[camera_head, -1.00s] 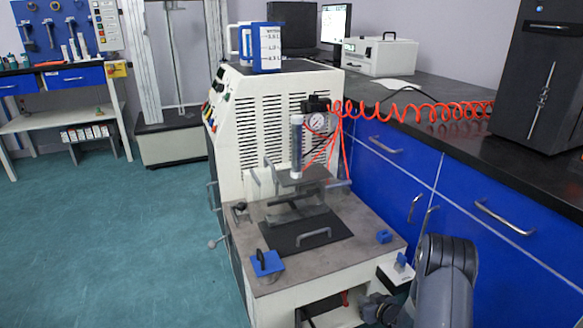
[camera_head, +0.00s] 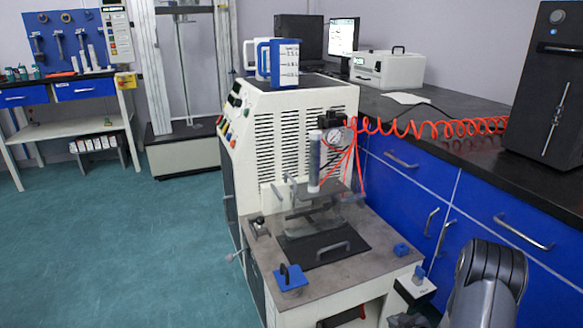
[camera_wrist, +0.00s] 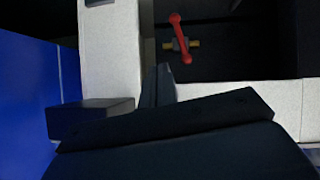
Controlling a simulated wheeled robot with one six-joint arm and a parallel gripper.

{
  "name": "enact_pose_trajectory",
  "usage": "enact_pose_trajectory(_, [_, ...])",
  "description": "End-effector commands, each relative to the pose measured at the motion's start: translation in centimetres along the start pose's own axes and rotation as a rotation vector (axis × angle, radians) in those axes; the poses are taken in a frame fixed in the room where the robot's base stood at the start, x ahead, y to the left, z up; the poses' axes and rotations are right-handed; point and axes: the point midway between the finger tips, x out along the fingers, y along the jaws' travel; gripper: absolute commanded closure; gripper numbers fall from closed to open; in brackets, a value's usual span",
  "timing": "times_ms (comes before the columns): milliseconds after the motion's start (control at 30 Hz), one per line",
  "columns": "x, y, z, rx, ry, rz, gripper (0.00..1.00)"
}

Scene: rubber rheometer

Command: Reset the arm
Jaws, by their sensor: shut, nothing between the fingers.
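My arm (camera_head: 490,285) shows at the lower right of the head view, in front of the blue cabinets and beside the rheometer. Its gripper end is low, at the bottom edge and mostly cut off there. In the wrist view my gripper (camera_wrist: 160,82) is a dark shape with its fingers together and nothing between them. It points toward the pale lower frame (camera_wrist: 108,60) of the machine. The rheometer (camera_head: 300,140) is a cream cabinet with a grey worktop, a clear guard and a dark plate with a handle (camera_head: 333,247).
A red-handled valve (camera_wrist: 180,38) shows in the dark opening beyond the fingers. Blue cabinets (camera_head: 480,225) close off the right. A small block (camera_head: 413,288) sits on a ledge near my arm. A blue handled piece (camera_head: 290,277) lies on the worktop. Open green floor (camera_head: 150,250) is at left.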

Motion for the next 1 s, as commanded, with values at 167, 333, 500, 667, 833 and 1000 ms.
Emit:
enact_pose_trajectory(167, [-1.9,0.1,-0.1,0.002,0.001,0.002,1.00])
enact_pose_trajectory(333, [-2.4,0.0,0.0,0.001,0.000,0.001,1.00])
enact_pose_trajectory(500, [-2.4,0.0,0.0,0.001,0.000,0.000,1.00])
enact_pose_trajectory(667, [-2.3,-0.1,0.0,0.000,0.000,0.000,1.00])
enact_pose_trajectory(833, [-1.7,-0.7,0.1,-0.008,-0.006,-0.008,1.00])
enact_pose_trajectory(1000, [-0.6,-1.9,0.1,-0.023,-0.020,-0.020,1.00])
